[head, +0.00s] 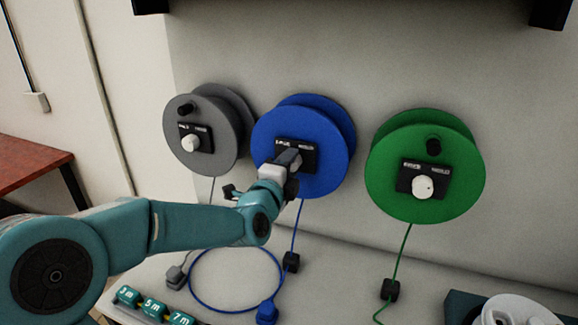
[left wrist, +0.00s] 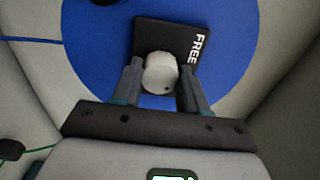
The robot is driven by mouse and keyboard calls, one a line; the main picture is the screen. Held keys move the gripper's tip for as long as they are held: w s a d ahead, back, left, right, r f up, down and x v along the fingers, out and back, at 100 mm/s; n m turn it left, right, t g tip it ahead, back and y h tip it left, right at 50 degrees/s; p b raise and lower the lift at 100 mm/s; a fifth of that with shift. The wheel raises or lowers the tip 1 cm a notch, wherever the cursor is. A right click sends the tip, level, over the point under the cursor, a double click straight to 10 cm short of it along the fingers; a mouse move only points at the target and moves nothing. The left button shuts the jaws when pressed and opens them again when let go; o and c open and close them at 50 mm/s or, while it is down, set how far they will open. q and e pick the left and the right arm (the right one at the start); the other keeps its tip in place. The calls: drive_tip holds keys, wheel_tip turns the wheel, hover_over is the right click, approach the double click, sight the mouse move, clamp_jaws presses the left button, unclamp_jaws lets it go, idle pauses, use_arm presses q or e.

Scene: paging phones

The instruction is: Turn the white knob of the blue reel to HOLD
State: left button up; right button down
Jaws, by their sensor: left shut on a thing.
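The blue reel (head: 330,130) is mounted on the wall between a grey and a green reel. Its black label plate (head: 307,147) sits at its middle. In the left wrist view the white knob (left wrist: 160,73) lies on the black plate (left wrist: 148,28), with the word FREE along the plate's right side. My left gripper (left wrist: 161,85) is shut on the white knob, one finger on each side. In the head view my left gripper (head: 288,160) reaches the blue reel's plate and hides the knob. The HOLD marking is not readable. My right gripper is not in view.
The grey reel (head: 215,150) and green reel (head: 385,165) flank it, each with a white knob. Below, a blue cable (head: 193,280), plugs and teal length blocks (head: 152,306) lie on the pale counter. A white round object (head: 515,310) stands at the lower right.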

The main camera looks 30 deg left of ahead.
use_arm(q)
drive_tip(key=o, duration=1.1)
drive_tip(key=shift+c, duration=0.2)
drive_tip(key=shift+s, duration=0.1)
drive_tip(key=b+v, duration=0.1)
drive_tip(key=v, duration=1.5)
drive_tip(key=shift+d, duration=0.1)
